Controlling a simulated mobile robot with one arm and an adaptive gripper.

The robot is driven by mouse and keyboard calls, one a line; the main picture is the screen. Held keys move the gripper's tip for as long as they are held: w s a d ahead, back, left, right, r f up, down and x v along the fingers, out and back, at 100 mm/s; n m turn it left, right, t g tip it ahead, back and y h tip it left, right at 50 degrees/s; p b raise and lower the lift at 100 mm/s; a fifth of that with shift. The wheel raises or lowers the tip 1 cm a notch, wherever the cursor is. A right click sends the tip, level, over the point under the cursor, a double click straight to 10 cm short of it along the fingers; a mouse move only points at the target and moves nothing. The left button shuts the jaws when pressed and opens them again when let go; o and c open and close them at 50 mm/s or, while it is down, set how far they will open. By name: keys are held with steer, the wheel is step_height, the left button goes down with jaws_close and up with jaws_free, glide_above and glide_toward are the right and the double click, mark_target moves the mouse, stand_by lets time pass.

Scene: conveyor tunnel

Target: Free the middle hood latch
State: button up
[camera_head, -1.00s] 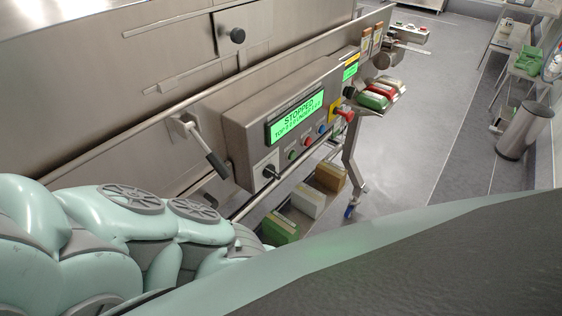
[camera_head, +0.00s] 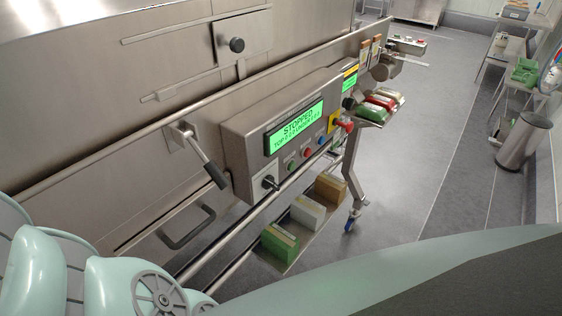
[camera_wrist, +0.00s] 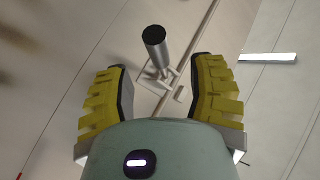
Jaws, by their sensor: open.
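In the head view, a lever latch (camera_head: 204,157) with a metal arm and dark grip hangs from a bracket on the steel hood (camera_head: 80,95), slanting down to the right. In the wrist view, a lever with a round dark end (camera_wrist: 154,36) and a pale bracket behind it shows between and beyond the yellow fingers of my gripper (camera_wrist: 160,66). My gripper is open, with one finger on each side and no contact visible. Whether this is the same latch as in the head view, I cannot tell. My gripper is outside the head view.
The control box (camera_head: 285,130) with a green "STOPPED" screen stands right of the latch. A black knob (camera_head: 237,44) is above and a dark loop handle (camera_head: 188,228) below. Packs (camera_head: 280,241) lie under a rail. The floor at right (camera_head: 430,150) is mostly clear.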

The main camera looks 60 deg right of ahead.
steer(key=p+x, duration=0.1)
steer(key=x, duration=0.4)
steer(key=shift+d+r, duration=0.1)
steer(key=shift+w+a+p, duration=0.3)
steer(key=shift+w+a, duration=0.1)
steer(key=shift+w, duration=0.2)
steer(key=shift+s, duration=0.1)
jaws_close()
